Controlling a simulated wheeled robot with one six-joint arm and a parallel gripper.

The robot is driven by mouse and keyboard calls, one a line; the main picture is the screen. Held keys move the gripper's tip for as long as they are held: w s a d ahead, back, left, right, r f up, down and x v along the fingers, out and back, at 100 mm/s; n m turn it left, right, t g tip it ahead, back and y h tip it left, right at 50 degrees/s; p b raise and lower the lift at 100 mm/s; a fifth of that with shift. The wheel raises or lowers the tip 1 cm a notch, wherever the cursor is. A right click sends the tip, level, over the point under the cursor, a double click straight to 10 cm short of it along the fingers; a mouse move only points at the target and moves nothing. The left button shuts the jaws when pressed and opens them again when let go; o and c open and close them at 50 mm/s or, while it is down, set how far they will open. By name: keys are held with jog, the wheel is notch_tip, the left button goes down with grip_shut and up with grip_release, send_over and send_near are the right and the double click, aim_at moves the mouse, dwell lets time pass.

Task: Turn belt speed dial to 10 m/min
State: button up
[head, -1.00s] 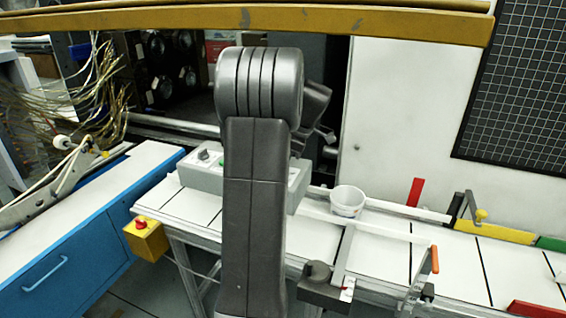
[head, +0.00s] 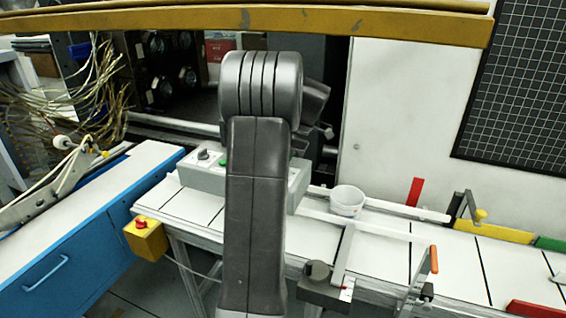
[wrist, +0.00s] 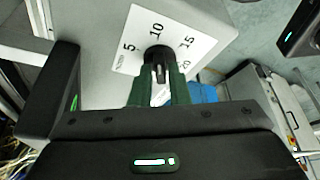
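In the wrist view the belt speed dial (wrist: 158,56) is a black knob on a white scale plate (wrist: 186,22). The plate reads 5, 10, 15 and 20. My gripper (wrist: 160,82) has its dark green fingers close on either side of the knob, with only a narrow gap between them, and they look shut on it. I cannot make out clearly where the knob's pointer stands. In the head view the grey control box (head: 200,178) sits on the conveyor, and my arm hides its middle and my gripper.
A dark knob (head: 203,154) and a green button (head: 223,163) are on the box's left part. A white cup (head: 347,201) stands right of it. A yellow emergency-stop box (head: 146,239) hangs at the conveyor's left end. A yellow beam (head: 300,20) crosses above.

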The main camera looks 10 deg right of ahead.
jog(key=shift+o, duration=1.3)
jog(key=b+v, duration=0.1)
jog(key=v, duration=1.1)
jog(key=p+x, duration=0.1)
jog(key=x, duration=1.1)
